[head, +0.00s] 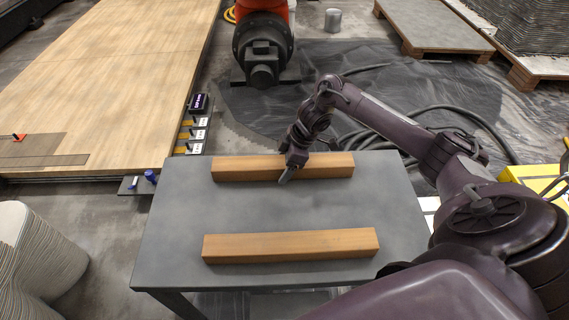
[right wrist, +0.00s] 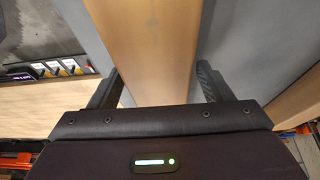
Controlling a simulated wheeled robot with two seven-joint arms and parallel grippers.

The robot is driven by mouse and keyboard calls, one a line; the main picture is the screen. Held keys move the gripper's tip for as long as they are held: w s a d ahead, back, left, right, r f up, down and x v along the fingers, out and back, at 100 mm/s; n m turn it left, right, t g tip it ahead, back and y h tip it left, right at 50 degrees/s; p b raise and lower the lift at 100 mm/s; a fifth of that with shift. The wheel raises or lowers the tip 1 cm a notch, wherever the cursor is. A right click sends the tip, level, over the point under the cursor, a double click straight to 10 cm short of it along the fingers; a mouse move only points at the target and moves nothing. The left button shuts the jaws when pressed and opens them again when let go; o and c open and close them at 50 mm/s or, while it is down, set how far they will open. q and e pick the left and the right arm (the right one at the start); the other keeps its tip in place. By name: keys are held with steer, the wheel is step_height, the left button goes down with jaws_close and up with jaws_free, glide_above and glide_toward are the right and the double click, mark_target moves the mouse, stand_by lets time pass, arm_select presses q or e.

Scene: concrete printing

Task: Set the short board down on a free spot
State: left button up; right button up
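Two wooden boards lie across the grey table in the head view. The back board (head: 330,167) looks slightly the shorter, though their lengths are close; it lies along the far edge. The front board (head: 290,245) lies parallel to it near the table's front. My right gripper (head: 287,177) is at the middle of the back board. In the right wrist view my right gripper (right wrist: 158,85) has its fingers apart, one on each side of the back board (right wrist: 150,45), with a narrow gap visible at the right finger. My left gripper is not in view.
The grey table (head: 270,208) is bare between the boards and at its left side. A large wooden panel surface (head: 110,70) is at the left, with small labelled blocks (head: 197,135) along its edge. An orange and black robot (head: 263,45) stands behind the table.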

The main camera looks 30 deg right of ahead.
steer(key=shift+d+r, duration=0.1)
steer(key=shift+r, duration=0.2)
steer(key=p+v, duration=0.2)
steer(key=v, duration=0.8)
steer(key=shift+d+r, duration=0.1)
steer(key=shift+r, duration=0.2)
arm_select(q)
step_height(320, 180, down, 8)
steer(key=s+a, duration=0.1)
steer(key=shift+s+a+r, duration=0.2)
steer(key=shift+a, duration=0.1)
arm_select(e)
steer(key=shift+s+d+r, duration=0.15)
steer(key=shift+s+r, duration=0.05)
steer(key=shift+r, duration=0.2)
